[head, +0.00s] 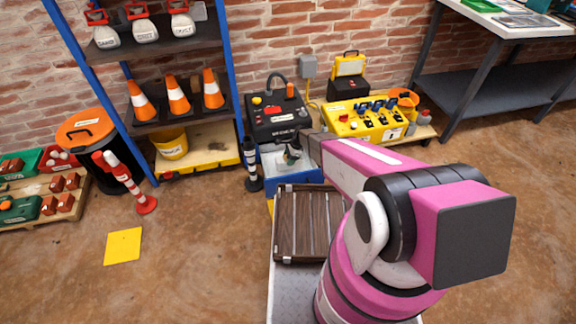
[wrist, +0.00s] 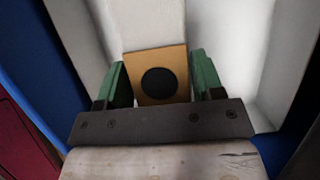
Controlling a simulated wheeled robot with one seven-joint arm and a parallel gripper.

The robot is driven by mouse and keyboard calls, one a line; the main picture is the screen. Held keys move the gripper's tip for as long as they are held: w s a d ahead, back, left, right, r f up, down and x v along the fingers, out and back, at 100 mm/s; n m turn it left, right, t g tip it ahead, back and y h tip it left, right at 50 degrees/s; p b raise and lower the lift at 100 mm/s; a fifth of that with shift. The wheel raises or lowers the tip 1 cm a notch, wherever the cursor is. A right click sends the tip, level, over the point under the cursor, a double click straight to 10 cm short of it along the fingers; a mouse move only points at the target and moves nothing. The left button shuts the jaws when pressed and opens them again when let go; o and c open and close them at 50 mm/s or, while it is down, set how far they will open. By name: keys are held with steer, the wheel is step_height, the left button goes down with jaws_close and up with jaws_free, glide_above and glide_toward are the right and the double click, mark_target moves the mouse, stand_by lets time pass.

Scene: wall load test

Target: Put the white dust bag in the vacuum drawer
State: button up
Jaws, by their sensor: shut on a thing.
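The vacuum (head: 275,118) is a black machine with red and orange parts, standing against the brick wall. Its blue drawer (head: 292,177) is open at the front, with a pale inside. My gripper (head: 292,153) is over the drawer in the head view. In the wrist view my gripper (wrist: 157,80) has its green fingers closed on either side of a tan card collar (wrist: 140,65) with a round black hole. The collar appears to belong to the white dust bag; I cannot clearly tell the bag's white body from the pale surfaces around it.
A brown slatted case (head: 290,225) lies in front of the drawer. A black-and-white post (head: 252,165) stands close to its left. A yellow switch box (head: 365,122) is at the right. A blue-framed shelf (head: 160,108) holds orange cones. Open floor lies at the left front.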

steer(key=shift+f, duration=2.3)
steer(key=shift+f, duration=0.1)
steer(key=o, duration=0.9)
steer(key=shift+o, duration=0.2)
steer(key=v, duration=1.2)
steer(key=shift+s+r, duration=0.1)
steer(key=shift+r, duration=0.15)
steer(key=s+d+r+n+h, duration=0.1)
steer(key=s+d+r+n, duration=0.4)
steer(key=r, duration=0.5)
steer(key=s+d+r+n+h, duration=0.2)
steer(key=s+d+r+n, duration=0.3)
steer(key=s+r, duration=0.4)
steer(key=s+d+r+n+t+h, duration=0.1)
steer(key=s+d+r+n, duration=0.3)
steer(key=r, duration=0.7)
steer(key=s+d, duration=0.2)
steer(key=shift+s+d+r+n, duration=0.3)
steer(key=shift+s+r+n, duration=0.1)
